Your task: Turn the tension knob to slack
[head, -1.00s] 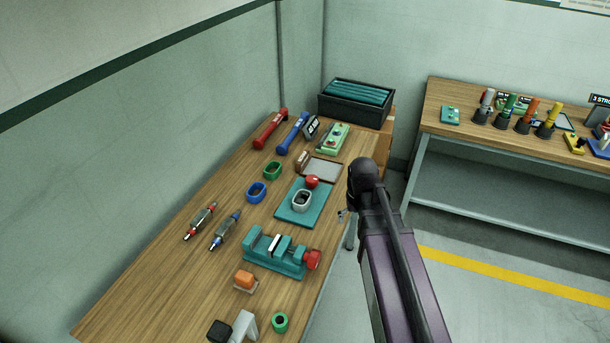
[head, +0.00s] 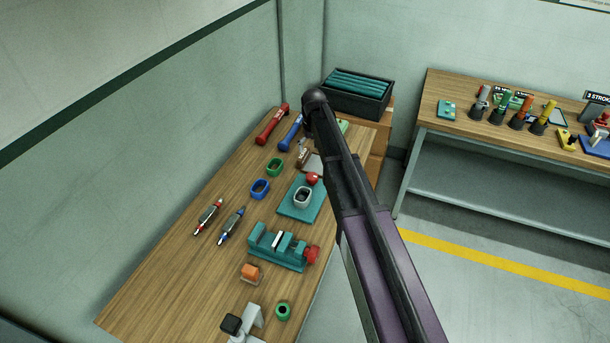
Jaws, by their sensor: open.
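My arm reaches over the right side of the wooden bench, its black wrist end above the far part. Only a small bit of my gripper (head: 302,145) shows below the wrist, open, near a small brown block. A light-green panel (head: 343,126) is mostly hidden behind my arm; in the earlier frame small round controls show on it. A teal vise-like fixture (head: 270,248) with a red knob (head: 312,254) at its right end stands nearer, well apart from my gripper. I cannot tell which control is the tension knob.
A teal plate (head: 287,208) holds a grey ring and a red ball. Red (head: 272,124) and blue (head: 290,132) handled tools, green and blue rings and two pen-like tools lie leftward. A black crate (head: 335,101) stands at the back. A second bench (head: 450,87) is at right.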

